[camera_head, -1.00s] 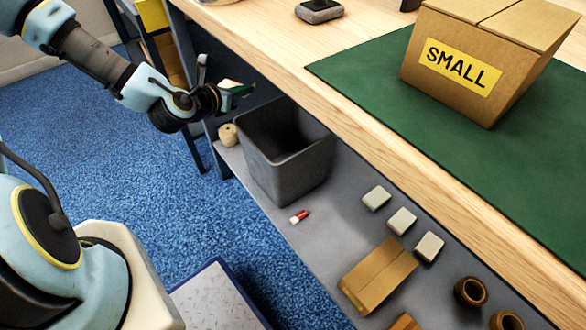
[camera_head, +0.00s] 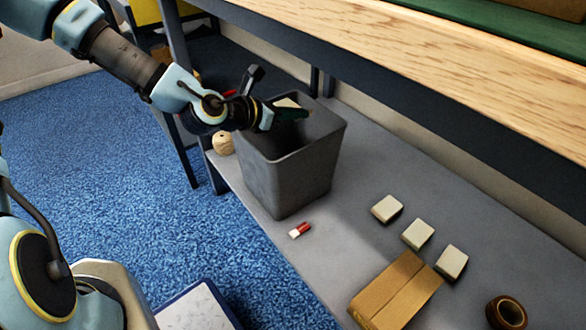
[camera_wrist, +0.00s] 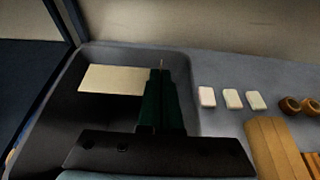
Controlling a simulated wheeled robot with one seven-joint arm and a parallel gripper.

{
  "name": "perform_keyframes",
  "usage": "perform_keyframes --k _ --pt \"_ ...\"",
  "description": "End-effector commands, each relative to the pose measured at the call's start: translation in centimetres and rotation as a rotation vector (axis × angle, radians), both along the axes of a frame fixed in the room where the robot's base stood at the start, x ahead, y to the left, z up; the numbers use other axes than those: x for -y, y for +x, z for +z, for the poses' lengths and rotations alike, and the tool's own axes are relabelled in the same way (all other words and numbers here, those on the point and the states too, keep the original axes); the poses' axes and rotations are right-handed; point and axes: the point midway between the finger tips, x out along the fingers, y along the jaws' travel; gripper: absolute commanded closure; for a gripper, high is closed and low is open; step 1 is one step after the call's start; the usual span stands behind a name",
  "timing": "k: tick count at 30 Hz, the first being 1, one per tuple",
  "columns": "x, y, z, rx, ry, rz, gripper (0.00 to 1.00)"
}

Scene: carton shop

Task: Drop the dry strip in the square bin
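The dark grey square bin (camera_head: 265,172) stands upright on the grey lower shelf, its open top facing up. My gripper (camera_head: 303,113) is over the bin's opening. In the wrist view its two dark green fingers (camera_wrist: 161,72) lie close together, with a pale flat strip (camera_wrist: 108,79) sticking out to their left. The strip also shows as a small pale patch beside the fingers in the head view (camera_head: 287,102). The fingers appear shut on the strip's edge, above the bin's dark inside. The bin's rim and wall (camera_wrist: 62,95) surround this area in the wrist view.
A small red-and-white item (camera_head: 300,230) lies in front of the bin. Several pale blocks (camera_head: 417,234), a flat brown carton (camera_head: 396,291) and a brown roll (camera_head: 507,312) lie to the right. A tan roll (camera_head: 223,143) is left of the bin. The wooden tabletop (camera_head: 440,60) overhangs the shelf.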

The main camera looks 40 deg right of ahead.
Motion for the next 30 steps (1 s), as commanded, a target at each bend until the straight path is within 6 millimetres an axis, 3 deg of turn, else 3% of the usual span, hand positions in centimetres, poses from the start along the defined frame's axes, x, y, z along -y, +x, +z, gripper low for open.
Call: perform_keyframes --k 1,6,18,27,30 --pt "0.0 -0.01 -1.04 0.001 0.0 0.0 1.0" --pt "0.01 0.0 -1.8 0.0 0.0 0.001 1.0" --pt "0.0 0.0 -1.88 -0.001 0.0 0.0 1.0" --pt "-0.01 0.0 -1.89 -0.001 0.0 0.001 0.65" --pt "-0.01 0.0 -1.89 -0.001 0.0 0.001 0.64"
